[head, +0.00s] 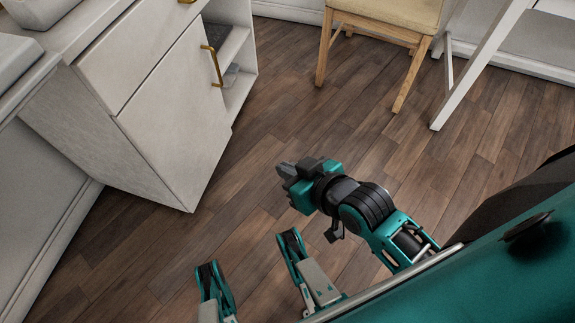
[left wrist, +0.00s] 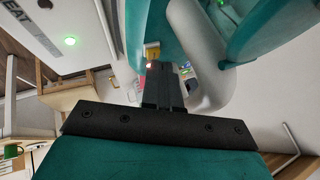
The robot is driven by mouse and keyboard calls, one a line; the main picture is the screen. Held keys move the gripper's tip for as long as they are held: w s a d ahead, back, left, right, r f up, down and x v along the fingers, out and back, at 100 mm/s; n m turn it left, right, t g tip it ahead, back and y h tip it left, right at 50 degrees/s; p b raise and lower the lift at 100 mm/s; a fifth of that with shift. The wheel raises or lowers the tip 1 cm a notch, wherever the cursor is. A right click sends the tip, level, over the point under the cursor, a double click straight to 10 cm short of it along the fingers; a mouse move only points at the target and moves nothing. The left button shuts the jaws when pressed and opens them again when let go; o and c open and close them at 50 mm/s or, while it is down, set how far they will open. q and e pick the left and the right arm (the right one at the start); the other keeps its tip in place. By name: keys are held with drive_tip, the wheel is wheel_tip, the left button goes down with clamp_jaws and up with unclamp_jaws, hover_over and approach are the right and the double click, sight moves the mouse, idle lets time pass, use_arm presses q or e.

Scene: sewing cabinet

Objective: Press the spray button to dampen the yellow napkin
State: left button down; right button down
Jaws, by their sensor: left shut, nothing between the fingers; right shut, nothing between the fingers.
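No yellow napkin and no spray button can be made out in either view. My right gripper (head: 286,170) is shut and empty in the head view, above the wooden floor and to the right of the white cabinet (head: 178,115). My left gripper (left wrist: 164,86) is shut and empty in the left wrist view, its dark fingers together. My left gripper does not show in the head view. A small yellow patch (left wrist: 152,50) shows behind the left fingers; I cannot tell what it is.
A wooden chair (head: 398,14) stands at the back, beside a white table leg (head: 478,68). The cabinet has brass handles and an open side shelf (head: 238,80). Bare wooden floor (head: 300,118) lies between them. Part of the white worktop (head: 27,48) shows at upper left.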

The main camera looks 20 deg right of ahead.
use_arm(q)
drive_tip(key=shift+f, duration=0.25)
drive_tip(key=shift+r, duration=0.9)
drive_tip(key=shift+r+p, duration=0.3)
drive_tip(key=shift+r, duration=0.25)
wheel_tip(320, 180, up, 5)
drive_tip(key=shift+p, duration=0.75)
